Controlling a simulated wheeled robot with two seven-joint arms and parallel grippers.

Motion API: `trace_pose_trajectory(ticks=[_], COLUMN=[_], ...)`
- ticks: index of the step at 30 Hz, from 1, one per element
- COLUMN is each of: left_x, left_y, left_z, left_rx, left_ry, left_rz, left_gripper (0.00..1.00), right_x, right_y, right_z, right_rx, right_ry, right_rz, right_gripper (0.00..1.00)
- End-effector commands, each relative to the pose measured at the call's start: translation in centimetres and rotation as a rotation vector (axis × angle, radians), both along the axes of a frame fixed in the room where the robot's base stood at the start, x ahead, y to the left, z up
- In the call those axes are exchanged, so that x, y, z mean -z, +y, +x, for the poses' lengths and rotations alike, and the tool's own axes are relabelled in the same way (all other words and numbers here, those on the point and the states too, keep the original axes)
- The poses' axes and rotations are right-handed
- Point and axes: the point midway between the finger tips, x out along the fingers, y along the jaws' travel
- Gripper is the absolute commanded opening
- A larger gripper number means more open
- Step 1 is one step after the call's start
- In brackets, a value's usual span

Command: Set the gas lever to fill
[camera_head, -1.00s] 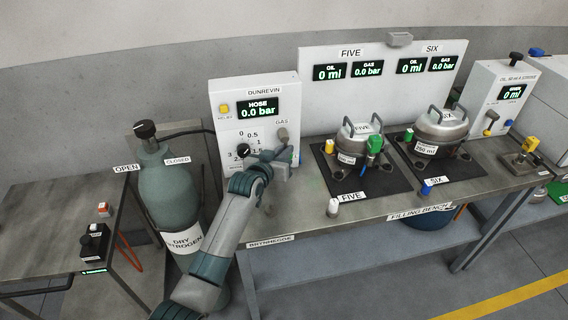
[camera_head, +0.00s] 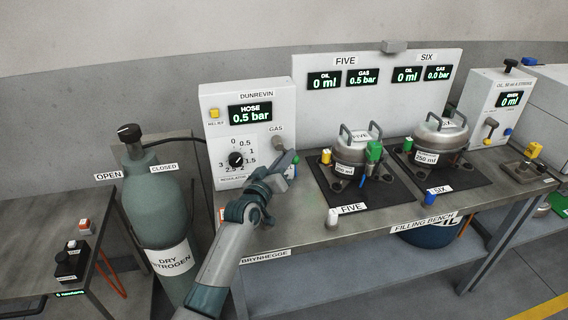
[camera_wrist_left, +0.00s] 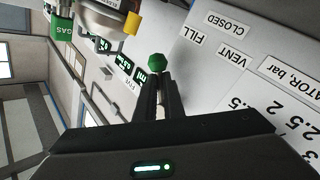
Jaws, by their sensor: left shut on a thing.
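The gas lever is on the white DUNREVIN panel (camera_head: 232,115), under the GAS label; its grey hub (camera_head: 277,142) shows in the head view. In the left wrist view, its green knob (camera_wrist_left: 156,60) sits at my fingertips, on the side of the FILL label (camera_wrist_left: 200,43). The VENT label (camera_wrist_left: 232,57) and CLOSED label (camera_wrist_left: 226,22) lie farther right. My left gripper (camera_head: 284,166) is shut on the lever; its fingers also show in the wrist view (camera_wrist_left: 157,88). The hose display (camera_head: 250,115) reads 0.5 bar. FIVE's gas display (camera_head: 362,77) reads 0.5 bar.
The black regulator knob (camera_head: 236,159) is left of my gripper. A dry nitrogen cylinder (camera_head: 157,205) stands left of the bench. A white-capped item (camera_head: 332,218) is at the bench's front edge.

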Motion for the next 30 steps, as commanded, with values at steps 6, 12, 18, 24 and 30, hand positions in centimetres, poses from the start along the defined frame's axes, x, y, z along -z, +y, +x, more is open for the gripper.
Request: trace_pose_trajectory(ticks=[6,12,18,24,30], left_x=[1.5,1.48,1.43,0.98,0.73], left_y=[-0.71,-0.73,-0.71,-0.51,-0.29], left_z=[-0.43,-0.44,-0.42,-0.29,-0.36], left_rx=[0.012,0.012,0.012,0.008,0.006], left_ry=[0.026,0.026,0.024,0.016,0.011], left_rz=[-0.007,-0.007,-0.006,-0.007,-0.008], left_gripper=[0.0,0.0,0.27,0.27,0.27], right_x=[-0.05,-0.06,-0.07,-0.07,-0.07], right_y=[0.36,0.36,0.38,0.39,0.38], right_z=[0.77,0.74,0.74,0.6,0.6], right_rx=[-0.001,-0.001,-0.001,-0.001,-0.001], right_ry=[-0.02,-0.02,-0.02,-0.018,-0.018], right_rz=[0.006,0.006,0.006,0.007,0.007], right_gripper=[0.61,0.61,0.61,0.61,0.61])
